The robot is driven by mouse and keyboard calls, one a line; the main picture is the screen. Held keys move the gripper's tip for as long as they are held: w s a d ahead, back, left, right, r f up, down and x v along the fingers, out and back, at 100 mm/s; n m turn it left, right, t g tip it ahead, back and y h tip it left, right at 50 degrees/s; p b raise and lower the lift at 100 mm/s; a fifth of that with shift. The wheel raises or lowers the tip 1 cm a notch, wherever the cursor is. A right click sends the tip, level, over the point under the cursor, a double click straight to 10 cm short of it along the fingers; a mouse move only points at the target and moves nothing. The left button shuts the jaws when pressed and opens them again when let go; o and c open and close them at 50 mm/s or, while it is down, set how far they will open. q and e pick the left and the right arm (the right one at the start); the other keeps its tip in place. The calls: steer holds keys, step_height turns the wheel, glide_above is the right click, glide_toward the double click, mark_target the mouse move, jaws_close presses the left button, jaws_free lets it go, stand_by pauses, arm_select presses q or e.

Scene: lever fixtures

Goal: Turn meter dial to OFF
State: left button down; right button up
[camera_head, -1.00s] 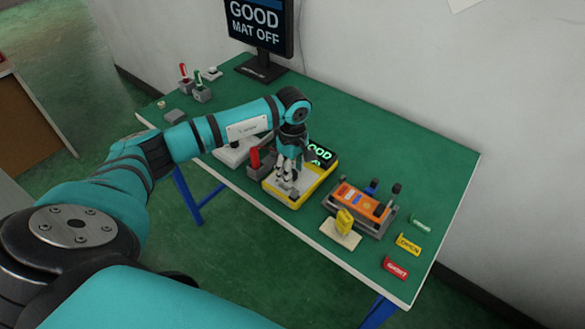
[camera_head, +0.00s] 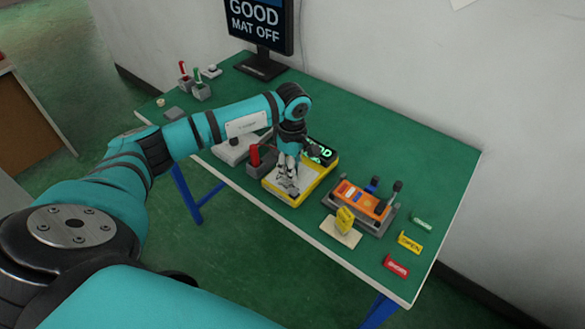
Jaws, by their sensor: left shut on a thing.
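The yellow meter (camera_head: 299,197) lies on the green table, with a lit green display (camera_head: 322,151) at its far end, partly covered by my arm. My left gripper (camera_head: 287,187) points down over the meter's pale face. It is shut on the meter's dial, which is mostly hidden by the fingers, so I cannot read its setting. My right gripper is not in view.
A red-handled grey fixture (camera_head: 257,160) stands close to the left of the meter. An orange device in a grey fixture (camera_head: 367,203) and a yellow block on a pale plate (camera_head: 343,225) stand to the right. Small signs (camera_head: 396,265) lie near the right edge. A monitor (camera_head: 259,25) stands behind.

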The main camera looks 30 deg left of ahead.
arm_select(q)
steer(key=n+b, duration=0.2)
steer(key=n, duration=0.2)
steer(key=shift+n+b, duration=0.45)
steer(key=shift+n, duration=1.25)
steer(key=c, duration=1.1)
jaws_free()
step_height(320, 180, up, 12)
steer(key=shift+r, duration=0.1)
steer(key=shift+d, duration=0.1)
